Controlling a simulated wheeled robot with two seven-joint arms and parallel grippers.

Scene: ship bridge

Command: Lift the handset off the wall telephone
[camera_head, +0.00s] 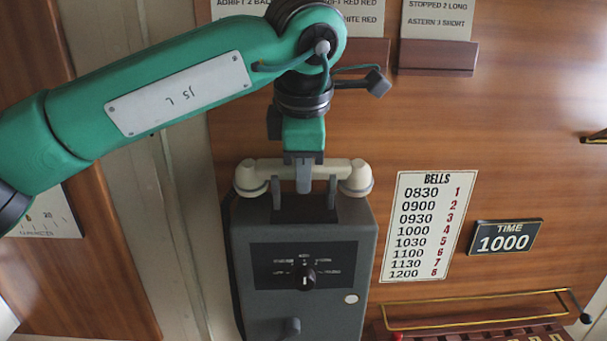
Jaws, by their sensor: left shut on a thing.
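The wall telephone (310,225) is a dark grey box on the wood-panelled wall, with a black dial plate and a knob on its front. Its cream handset (332,170) lies level across the top, at the two grey cradle prongs. I cannot tell whether it touches them. My left gripper (304,180) comes down from above and is shut on the middle of the handset; a grey finger shows in front of the grip. The far finger is hidden behind the handset. My right gripper is not in view.
A bells chart (429,226) and a time plate (505,237) are on the wall to the right. A brass rail (480,297) runs above a rack at the lower right. Wooden ledges (437,58) stick out above. A dark cord hangs along the telephone's left side.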

